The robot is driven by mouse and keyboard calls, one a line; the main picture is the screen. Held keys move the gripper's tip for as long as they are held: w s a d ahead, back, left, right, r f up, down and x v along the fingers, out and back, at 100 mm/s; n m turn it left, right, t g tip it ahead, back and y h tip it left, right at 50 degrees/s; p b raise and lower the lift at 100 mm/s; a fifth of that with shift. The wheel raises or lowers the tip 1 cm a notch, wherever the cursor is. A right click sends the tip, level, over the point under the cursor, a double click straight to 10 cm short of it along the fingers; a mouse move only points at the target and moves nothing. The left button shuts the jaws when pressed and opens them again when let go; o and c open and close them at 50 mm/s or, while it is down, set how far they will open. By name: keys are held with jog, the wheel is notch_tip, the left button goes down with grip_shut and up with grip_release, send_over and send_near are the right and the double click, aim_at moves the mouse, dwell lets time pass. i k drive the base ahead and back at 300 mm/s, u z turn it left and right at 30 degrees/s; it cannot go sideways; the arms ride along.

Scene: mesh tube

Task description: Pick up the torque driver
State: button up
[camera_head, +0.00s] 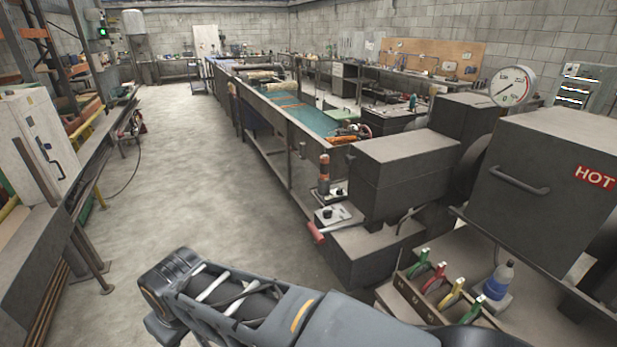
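A holder (412,299) at the lower right has several upright tools in a row, with faint labels on its front. Their handles are green (421,259), red (438,275), yellow (455,292) and, nearest me, green again (473,309). One of these may be the torque driver, but I cannot tell which. My arm crosses the bottom of the view, left of and below the holder. My gripper is not in view, so whether it is open or shut does not show.
A bottle (498,281) with a blue lower part stands right of the holder. A dark box marked HOT (533,190), a gauge (513,87) and a red-handled lever (317,233) are nearby. The floor (185,160) on the left is clear.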

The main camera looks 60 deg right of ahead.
aim_at(324, 175)
jog(key=z, duration=0.15)
jog(key=i, duration=1.45)
jog(key=z, duration=0.95)
jog(key=i, duration=1.15)
jog(key=z, duration=1.65)
jog(key=i, duration=0.5)
jog(key=z, duration=0.5)
